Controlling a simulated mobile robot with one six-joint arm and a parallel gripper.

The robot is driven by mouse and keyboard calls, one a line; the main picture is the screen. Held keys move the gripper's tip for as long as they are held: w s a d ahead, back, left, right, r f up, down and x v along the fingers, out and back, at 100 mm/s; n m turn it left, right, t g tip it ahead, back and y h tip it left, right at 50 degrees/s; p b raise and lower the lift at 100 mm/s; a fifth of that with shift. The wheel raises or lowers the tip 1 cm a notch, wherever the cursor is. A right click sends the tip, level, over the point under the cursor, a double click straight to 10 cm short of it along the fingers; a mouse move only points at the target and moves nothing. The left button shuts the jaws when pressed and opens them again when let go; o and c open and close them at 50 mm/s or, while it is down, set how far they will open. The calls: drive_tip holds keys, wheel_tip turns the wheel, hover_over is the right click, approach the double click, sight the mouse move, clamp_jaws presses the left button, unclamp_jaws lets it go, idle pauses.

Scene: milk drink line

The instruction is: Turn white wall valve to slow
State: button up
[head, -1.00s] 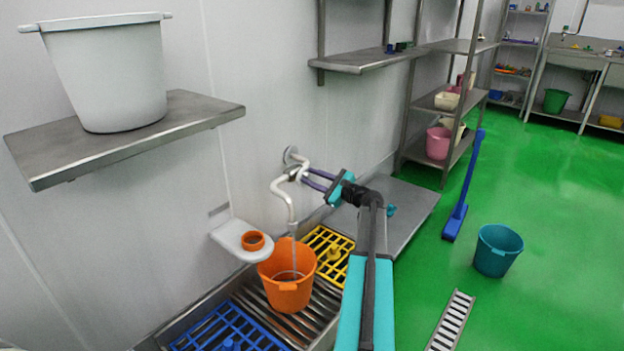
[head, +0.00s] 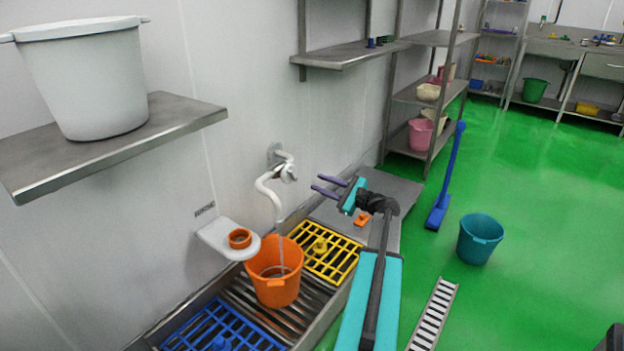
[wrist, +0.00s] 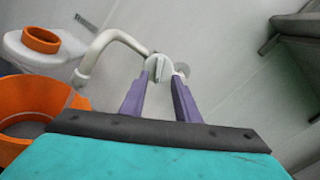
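The white wall valve (head: 288,172) has a curved white spout pipe and is fixed to the grey wall. A thin stream runs from the spout into an orange bucket (head: 273,285) standing on the drain grate. My gripper (head: 323,184) is open and empty, to the right of the valve and apart from it. In the wrist view, the valve's white handle (wrist: 158,68) shows beyond and between the tips of my open gripper (wrist: 162,82). The bucket's rim and the spout also show there at left. I cannot read the valve's setting.
A small white wall shelf (head: 216,243) holds an orange ring (head: 240,238) left of the spout. Yellow (head: 340,262) and blue (head: 185,335) grates flank the bucket. A steel shelf with a grey tub (head: 95,85) is upper left. Green floor is open at right, around a teal bucket (head: 480,238).

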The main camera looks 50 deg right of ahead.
drive_tip(key=shift+s+d, duration=0.1)
drive_tip(key=shift+s, duration=1.15)
